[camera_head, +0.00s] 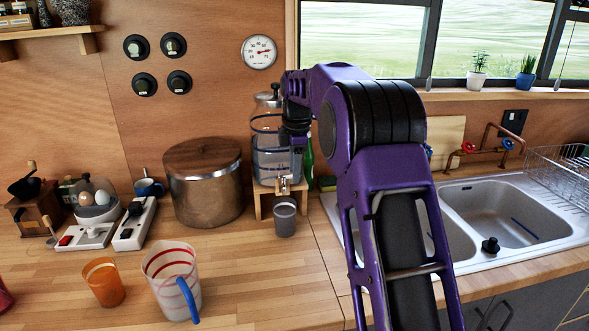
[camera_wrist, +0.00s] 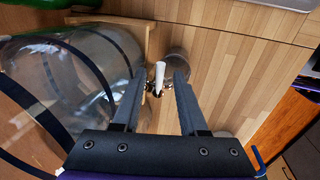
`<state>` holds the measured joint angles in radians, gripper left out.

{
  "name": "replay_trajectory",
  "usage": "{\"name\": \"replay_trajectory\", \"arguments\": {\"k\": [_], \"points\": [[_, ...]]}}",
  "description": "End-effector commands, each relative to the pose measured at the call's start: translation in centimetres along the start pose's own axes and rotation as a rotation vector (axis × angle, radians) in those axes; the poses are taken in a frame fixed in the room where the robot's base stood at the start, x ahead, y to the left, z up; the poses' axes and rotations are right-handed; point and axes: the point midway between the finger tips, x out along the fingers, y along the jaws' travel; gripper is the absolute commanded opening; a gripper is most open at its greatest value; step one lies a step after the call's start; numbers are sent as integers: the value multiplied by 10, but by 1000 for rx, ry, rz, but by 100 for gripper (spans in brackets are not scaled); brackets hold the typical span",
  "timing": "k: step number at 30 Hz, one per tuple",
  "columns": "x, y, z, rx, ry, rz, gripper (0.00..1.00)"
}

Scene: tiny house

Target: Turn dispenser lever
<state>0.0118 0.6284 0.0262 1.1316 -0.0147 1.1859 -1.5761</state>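The glass drink dispenser (camera_head: 268,155) with dark bands stands on a small wooden stand (camera_head: 262,190) on the counter. Its tap (camera_head: 284,184) faces the front, above a grey see-through cup (camera_head: 285,217). In the wrist view the pale lever (camera_wrist: 160,74) shows between and slightly beyond the fingertips of my gripper (camera_wrist: 158,84). The fingers are apart, with a gap visible on each side of the lever. The dispenser's glass body (camera_wrist: 75,75) is just left of the left finger. The cup (camera_wrist: 177,62) shows beyond the lever. In the head view my arm partly hides the dispenser's right side.
A large metal pot with a wooden lid (camera_head: 203,180) stands left of the dispenser. A green bottle (camera_head: 308,165) is close on its right. A measuring jug (camera_head: 172,280) and an orange cup (camera_head: 104,282) stand in front. The sink (camera_head: 515,215) is at right.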

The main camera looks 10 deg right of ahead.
Motion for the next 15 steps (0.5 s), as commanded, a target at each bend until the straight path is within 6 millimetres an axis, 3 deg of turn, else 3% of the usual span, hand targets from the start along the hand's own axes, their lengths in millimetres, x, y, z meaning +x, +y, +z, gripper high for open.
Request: {"name": "replay_trajectory", "arguments": {"k": [1,7,15], "points": [[0,0,0,0,0,0,34],[0,0,0,0,0,0,0],[0,0,0,0,0,0,0]]}}
